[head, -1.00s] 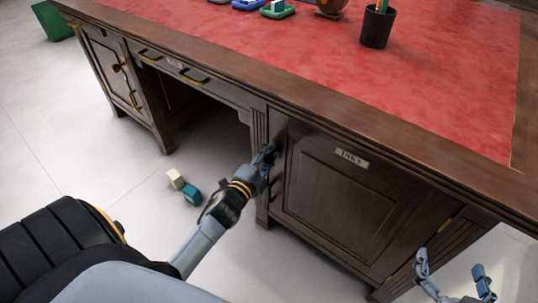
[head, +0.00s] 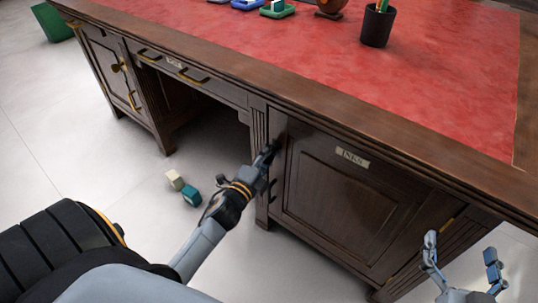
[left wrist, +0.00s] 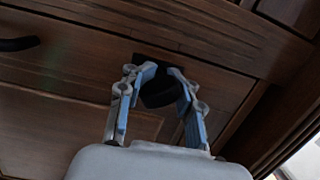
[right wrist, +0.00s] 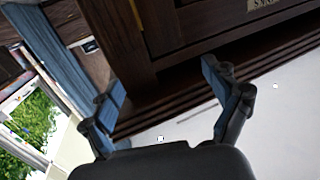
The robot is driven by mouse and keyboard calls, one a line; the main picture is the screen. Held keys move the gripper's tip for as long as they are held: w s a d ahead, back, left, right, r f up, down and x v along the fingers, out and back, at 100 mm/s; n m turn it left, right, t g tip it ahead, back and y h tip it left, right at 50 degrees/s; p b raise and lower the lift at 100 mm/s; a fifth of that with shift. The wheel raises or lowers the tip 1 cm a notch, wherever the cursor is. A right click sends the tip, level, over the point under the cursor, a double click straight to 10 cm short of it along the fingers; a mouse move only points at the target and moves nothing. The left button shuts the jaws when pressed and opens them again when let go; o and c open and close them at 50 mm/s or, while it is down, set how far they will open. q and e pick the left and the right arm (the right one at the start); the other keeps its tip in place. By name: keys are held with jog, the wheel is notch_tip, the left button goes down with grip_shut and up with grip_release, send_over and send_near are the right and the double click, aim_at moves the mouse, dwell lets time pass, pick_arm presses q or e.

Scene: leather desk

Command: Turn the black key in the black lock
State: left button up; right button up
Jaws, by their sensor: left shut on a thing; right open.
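My left gripper (head: 267,154) is at the upper left edge of the dark wooden door labelled INKS (head: 330,195). In the left wrist view its fingers are closed around a black key (left wrist: 159,96) in front of the door. The black lock (left wrist: 148,62) shows as a dark patch behind the key, partly hidden by the fingers. In the head view the gripper covers the key and lock. My right gripper (head: 461,262) is open and empty, low beside the right end of the desk. It also shows open in the right wrist view (right wrist: 165,85).
A dark handle (left wrist: 18,44) is on the door. The red desk top (head: 300,50) holds a pen cup (head: 377,24) and coloured trays (head: 277,9) at the back. Small blocks (head: 184,188) lie on the floor left of my left gripper. The floor around them is clear.

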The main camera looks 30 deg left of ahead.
dwell(0.5)
pick_arm(q)
jog(key=shift+r+m+b, duration=0.1)
jog(key=shift+m+b, duration=0.35)
jog(key=shift+m, duration=0.35)
grip_shut()
jog(key=shift+w+m+b, duration=0.1)
jog(key=shift+m+b, duration=0.2)
jog(key=shift+m, duration=0.4)
pick_arm(e)
jog(key=shift+s+a+r+t+y, duration=0.25)
jog(key=shift+r+t, duration=0.75)
jog(key=shift+r, duration=0.65)
jog(key=shift+a+r+t+y, duration=0.1)
jog(key=shift+r+t+y, duration=0.25)
jog(key=shift+r+t, duration=1)
jog(key=shift+r+g, duration=0.3)
jog(key=shift+g, duration=0.05)
